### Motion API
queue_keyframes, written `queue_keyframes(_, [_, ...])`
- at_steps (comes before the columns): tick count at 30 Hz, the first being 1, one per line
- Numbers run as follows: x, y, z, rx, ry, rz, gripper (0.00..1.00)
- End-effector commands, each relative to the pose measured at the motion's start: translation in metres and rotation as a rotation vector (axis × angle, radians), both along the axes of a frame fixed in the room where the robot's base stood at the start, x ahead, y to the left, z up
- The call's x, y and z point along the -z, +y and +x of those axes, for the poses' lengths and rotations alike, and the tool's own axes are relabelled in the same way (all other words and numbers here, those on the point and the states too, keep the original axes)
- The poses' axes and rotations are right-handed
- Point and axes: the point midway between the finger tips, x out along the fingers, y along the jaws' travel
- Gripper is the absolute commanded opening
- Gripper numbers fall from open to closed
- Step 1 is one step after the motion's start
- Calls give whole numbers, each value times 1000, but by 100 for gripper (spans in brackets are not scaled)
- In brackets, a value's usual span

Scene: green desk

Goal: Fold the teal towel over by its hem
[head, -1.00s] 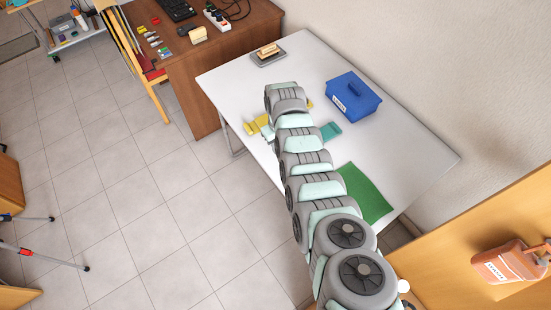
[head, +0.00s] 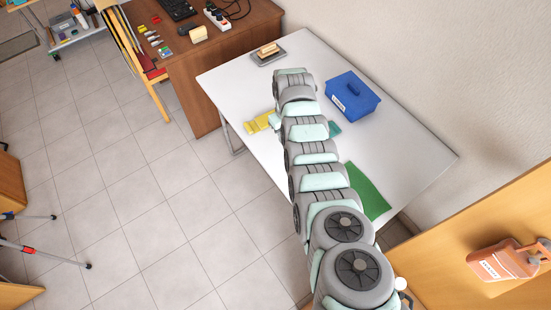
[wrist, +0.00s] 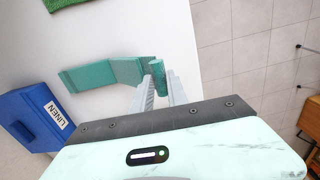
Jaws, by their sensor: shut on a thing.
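The teal towel (wrist: 105,74) lies on the white table in the wrist view, with its far part flat. Its near end is lifted and bent up at my gripper (wrist: 159,88). The fingers are shut on this end of the towel, and a rolled-looking bit of teal stands between and beyond the fingertips. In the head view only a small piece of the teal towel (head: 335,128) shows beside my arm. My arm hides the rest of it and the gripper there.
A blue box labelled LINEN (wrist: 38,117) stands beside the towel; it is also in the head view (head: 353,97). A green cloth (head: 369,191) and a yellow cloth (head: 259,122) lie on the white table (head: 420,150). A small tray (head: 268,60) sits at the far end.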

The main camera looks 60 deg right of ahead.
Motion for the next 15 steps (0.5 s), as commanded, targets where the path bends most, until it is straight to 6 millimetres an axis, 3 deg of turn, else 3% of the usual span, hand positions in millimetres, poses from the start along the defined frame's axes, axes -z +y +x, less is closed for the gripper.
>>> queue_keyframes(15, [-8, -6, -3, -1, 1, -1, 0])
